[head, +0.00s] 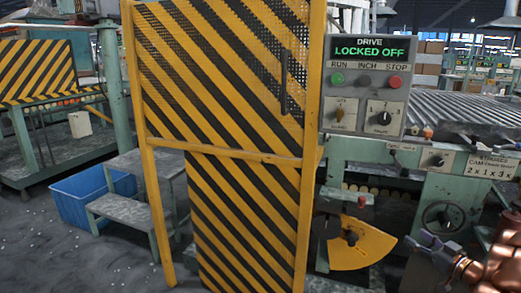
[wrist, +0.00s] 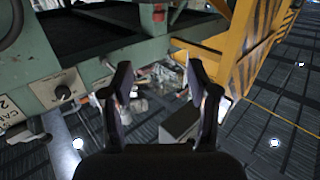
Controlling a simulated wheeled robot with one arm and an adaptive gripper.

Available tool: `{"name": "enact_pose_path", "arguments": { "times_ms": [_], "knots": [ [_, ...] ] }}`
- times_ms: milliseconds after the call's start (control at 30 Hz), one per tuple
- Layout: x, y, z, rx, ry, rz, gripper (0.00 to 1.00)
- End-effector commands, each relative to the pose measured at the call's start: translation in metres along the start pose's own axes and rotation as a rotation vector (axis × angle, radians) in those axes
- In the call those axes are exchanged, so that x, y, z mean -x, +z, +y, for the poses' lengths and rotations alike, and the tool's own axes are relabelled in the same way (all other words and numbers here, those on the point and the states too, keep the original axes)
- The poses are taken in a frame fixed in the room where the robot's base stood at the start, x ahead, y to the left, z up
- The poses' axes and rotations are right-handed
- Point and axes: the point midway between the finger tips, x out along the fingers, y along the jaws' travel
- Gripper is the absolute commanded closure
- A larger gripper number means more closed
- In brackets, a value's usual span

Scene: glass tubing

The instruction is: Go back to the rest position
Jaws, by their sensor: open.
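My gripper (wrist: 158,82) shows in the wrist view with its two dark fingers apart and nothing between them. Beyond the fingers lie the machine's green frame (wrist: 150,52), a yellow-and-black guard edge (wrist: 236,50) and the dark tiled floor. In the head view, copper-coloured links at the lower right edge seem to be my arm, beside the machine front. Whether the fingers show there I cannot tell. The striped guard door (head: 225,85) stands upright in the middle of the head view.
A control box (head: 363,85) reads "DRIVE LOCKED OFF". Below it are a yellow quadrant plate (head: 361,244) and a round knob (head: 443,216) on the green machine. Grey steps (head: 128,209) and a blue bin (head: 78,205) stand left of the door. Floor at lower left is open.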

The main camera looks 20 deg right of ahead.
Motion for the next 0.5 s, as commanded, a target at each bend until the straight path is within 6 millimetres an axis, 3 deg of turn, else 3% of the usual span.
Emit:
{"name": "enact_pose_path", "arguments": {
  "times_ms": [267,500],
  "knots": [
    [-0.023,-0.028,0.01,0.069,0.085,-0.087,0.41],
    [-0.044,-0.067,0.02,0.147,0.206,-0.197,0.41]
  ]
}}
